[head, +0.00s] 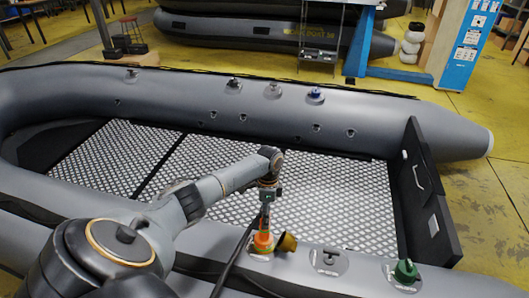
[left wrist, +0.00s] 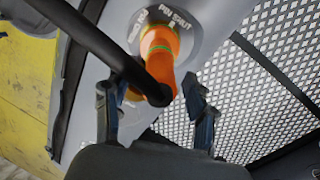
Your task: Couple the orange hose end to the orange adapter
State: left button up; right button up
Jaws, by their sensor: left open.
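The orange adapter (head: 263,243) stands on the near tube of the grey boat. In the left wrist view the adapter (left wrist: 156,36) rises from a grey disc with printed letters. The orange hose end (left wrist: 162,66) is in line with it and appears seated on it, with a green band at the join. I cannot tell whether it is locked. The black hose (left wrist: 105,42) bends across the hose end and hides part of it. My left gripper (left wrist: 150,92) is open, with its fingers apart on either side of the hose end. In the head view my left gripper (head: 266,205) is just above it.
A dark yellow cap (head: 287,242) is beside the adapter. A green valve (head: 405,271) stands farther right on the near tube, and a blue valve (head: 316,93) on the far tube. The boat's patterned floor (head: 325,200) is clear. A black transom (head: 432,200) stands at the right.

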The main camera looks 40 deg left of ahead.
pick_arm(q)
jog(key=v, duration=1.1)
jog(key=shift+f, duration=0.1)
